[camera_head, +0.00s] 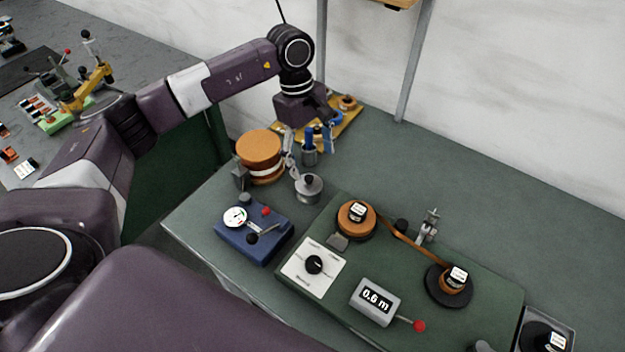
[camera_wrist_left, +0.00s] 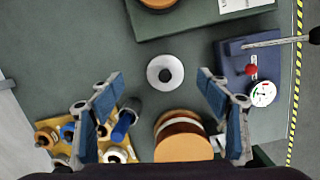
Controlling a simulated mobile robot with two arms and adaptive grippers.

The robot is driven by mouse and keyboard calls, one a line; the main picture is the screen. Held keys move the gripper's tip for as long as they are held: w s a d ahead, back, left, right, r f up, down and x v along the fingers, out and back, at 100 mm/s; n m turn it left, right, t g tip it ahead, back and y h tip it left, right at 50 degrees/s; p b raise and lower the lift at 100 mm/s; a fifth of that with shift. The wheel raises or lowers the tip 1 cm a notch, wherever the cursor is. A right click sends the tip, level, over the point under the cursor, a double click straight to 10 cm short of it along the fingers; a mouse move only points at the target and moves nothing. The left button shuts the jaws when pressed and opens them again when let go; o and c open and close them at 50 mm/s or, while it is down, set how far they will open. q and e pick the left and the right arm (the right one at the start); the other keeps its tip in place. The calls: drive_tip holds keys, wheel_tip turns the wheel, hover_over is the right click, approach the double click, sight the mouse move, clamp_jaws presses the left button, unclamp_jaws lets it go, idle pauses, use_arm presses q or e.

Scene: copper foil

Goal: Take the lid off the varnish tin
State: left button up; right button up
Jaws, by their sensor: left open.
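The varnish tin (camera_head: 309,193) looks like a small round grey metal tin with a black knob on its lid, standing on the green bench. The lid is on it. In the left wrist view the lid (camera_wrist_left: 173,66) shows from above as a pale disc with a dark knob, centred between and ahead of the fingertips. My left gripper (camera_head: 308,148) is open and empty, above and a little behind the tin in the head view; its two fingers also show in the left wrist view (camera_wrist_left: 160,84). My right gripper is not in view.
A copper roll (camera_head: 260,145) stands left of the tin, close to my left fingers. A blue gauge box (camera_head: 254,234) lies in front of it. A green winding board (camera_head: 430,262) is to the right. A yellow tray (camera_head: 348,118) with small items is behind.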

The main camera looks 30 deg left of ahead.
sight(308, 176)
use_arm(q)
drive_tip(key=shift+s+a+f+y, duration=0.15)
drive_tip(key=shift+a+y, duration=0.25)
drive_tip(key=shift+a, duration=0.75)
drive_tip(key=shift+d+f+p, duration=0.2)
drive_tip(key=shift+f+p, duration=0.45)
drive_tip(key=shift+f, duration=0.25)
drive_tip(key=shift+d+f+p, duration=0.1)
drive_tip(key=shift+f+p, duration=0.2)
drive_tip(key=shift+f, duration=0.05)
drive_tip(key=f+p, duration=0.2)
drive_tip(key=f, duration=0.1)
drive_tip(key=shift+d+f, duration=0.2)
drive_tip(key=shift+d, duration=0.15)
drive_tip(key=shift+f, duration=0.6)
drive_tip(key=c, duration=1)
drive_tip(key=shift+c, duration=0.3)
drive_tip(key=shift+r, duration=0.15)
